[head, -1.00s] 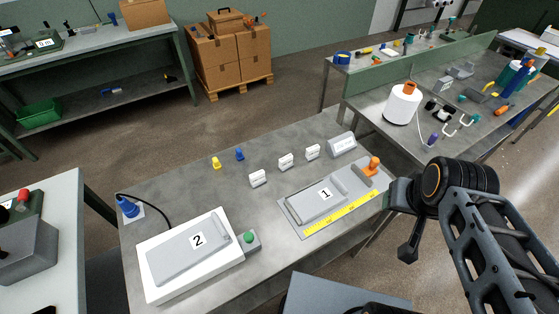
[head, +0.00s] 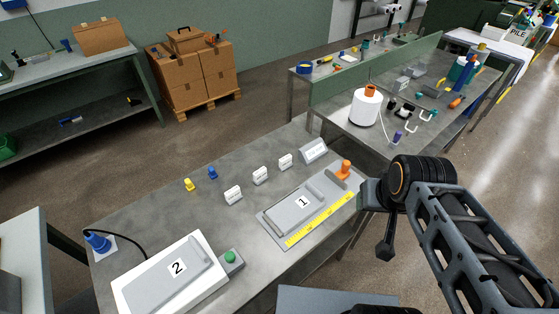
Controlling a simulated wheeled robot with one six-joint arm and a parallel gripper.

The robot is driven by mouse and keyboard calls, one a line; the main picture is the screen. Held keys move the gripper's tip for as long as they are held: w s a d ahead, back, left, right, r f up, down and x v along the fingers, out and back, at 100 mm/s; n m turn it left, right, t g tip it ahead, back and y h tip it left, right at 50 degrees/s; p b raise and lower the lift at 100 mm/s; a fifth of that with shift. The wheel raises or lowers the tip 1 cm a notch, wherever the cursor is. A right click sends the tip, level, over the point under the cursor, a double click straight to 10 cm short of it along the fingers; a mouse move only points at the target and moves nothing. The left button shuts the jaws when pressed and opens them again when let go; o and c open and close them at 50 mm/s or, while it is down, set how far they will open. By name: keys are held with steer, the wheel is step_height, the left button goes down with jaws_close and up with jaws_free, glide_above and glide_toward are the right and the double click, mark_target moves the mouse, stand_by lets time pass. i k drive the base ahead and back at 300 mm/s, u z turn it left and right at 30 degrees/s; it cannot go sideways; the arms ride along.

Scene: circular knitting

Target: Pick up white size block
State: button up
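Three small white blocks stand in a slanting row on the grey table (head: 150,205): a near-left white block (head: 233,195), a middle white block (head: 260,176) and a far-right white block (head: 285,161). Each has dark marking on its front, too small to read. My gripper (head: 373,196) is at the right, beside the table's right edge and apart from the blocks. Its fingers are not clear enough to tell open from shut, and I see nothing held in it.
Plate 1 (head: 290,213) with a yellow ruler strip (head: 320,220) and an orange knob (head: 346,168) lies in front of the blocks.

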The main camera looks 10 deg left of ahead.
mark_target(285, 162)
steer(key=k, duration=0.5)
steer(key=z, duration=0.95)
steer(key=i, duration=0.65)
steer(key=u, duration=1.85)
